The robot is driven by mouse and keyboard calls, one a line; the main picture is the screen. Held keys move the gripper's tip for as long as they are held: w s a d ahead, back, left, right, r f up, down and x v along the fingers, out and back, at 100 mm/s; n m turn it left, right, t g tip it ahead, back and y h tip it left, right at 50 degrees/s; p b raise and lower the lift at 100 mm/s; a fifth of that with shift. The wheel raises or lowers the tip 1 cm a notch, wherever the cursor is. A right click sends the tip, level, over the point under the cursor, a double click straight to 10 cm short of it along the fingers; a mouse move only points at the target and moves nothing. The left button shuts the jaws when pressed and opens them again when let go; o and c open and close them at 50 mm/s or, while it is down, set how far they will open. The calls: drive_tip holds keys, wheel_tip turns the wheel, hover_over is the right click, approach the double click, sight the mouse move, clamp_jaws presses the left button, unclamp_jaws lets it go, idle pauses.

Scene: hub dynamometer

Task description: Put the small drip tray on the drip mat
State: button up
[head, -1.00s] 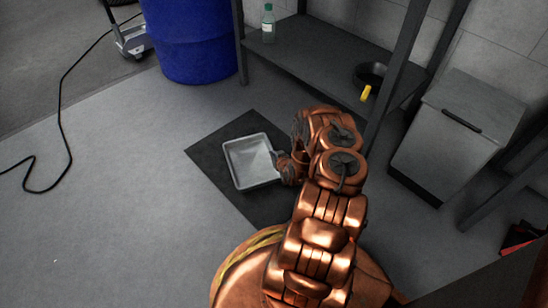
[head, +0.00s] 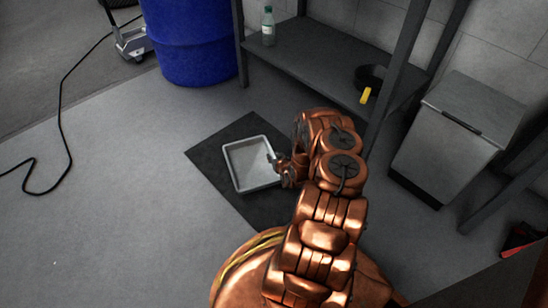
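The small drip tray (head: 247,165), shallow and light grey with a raised rim, is over the dark drip mat (head: 213,153). It looks flat on the mat, though a small gap beneath it cannot be ruled out. Mat shows on all visible sides of the tray; my arm hides the mat's right part. My gripper (head: 273,160) is at the tray's right rim, with its fingertips at or over the edge. The fingers are small and partly hidden by the wrist, so whether they grip the rim cannot be told.
A blue barrel (head: 193,40) stands at the back, a grey bin (head: 455,135) at right.

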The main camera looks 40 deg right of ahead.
drive_tip(key=p+v, duration=0.3)
drive_tip(key=v, duration=0.9)
wheel_tip(320, 180, up, 12)
drive_tip(key=w+n+g, duration=0.2)
drive_tip(key=w+g, duration=0.1)
drive_tip(key=g, duration=0.2)
drive_tip(key=s+a+r+g+y, duration=0.1)
drive_tip(key=a+r+g, duration=0.1)
drive_tip(key=a+r, duration=0.4)
drive_tip(key=s+a+r+g, duration=0.2)
drive_tip(key=a+r, duration=0.1)
drive_tip(key=r, duration=0.5)
drive_tip(key=s+a+r+g+y, duration=0.1)
drive_tip(key=s+a+r, duration=0.45)
drive_tip(key=a, duration=0.25)
drive_tip(key=s+a+r+g+y, duration=0.1)
drive_tip(key=s+a+r+g, duration=0.1)
drive_tip(key=s+a+r, duration=0.5)
drive_tip(key=s+a+r+n+g, duration=0.1)
drive_tip(key=s+a+r, duration=0.2)
drive_tip(key=s+a, duration=0.3)
drive_tip(key=s+a+r+n+g+y, duration=0.1)
drive_tip(key=s+a+r, duration=0.3)
drive_tip(key=s+a, duration=0.2)
drive_tip(key=shift+s+n+g+y, duration=0.3)
drive_tip(key=shift+s+n, duration=0.1)
drive_tip(key=shift+s, duration=0.3)
drive_tip(key=shift+a, duration=0.15)
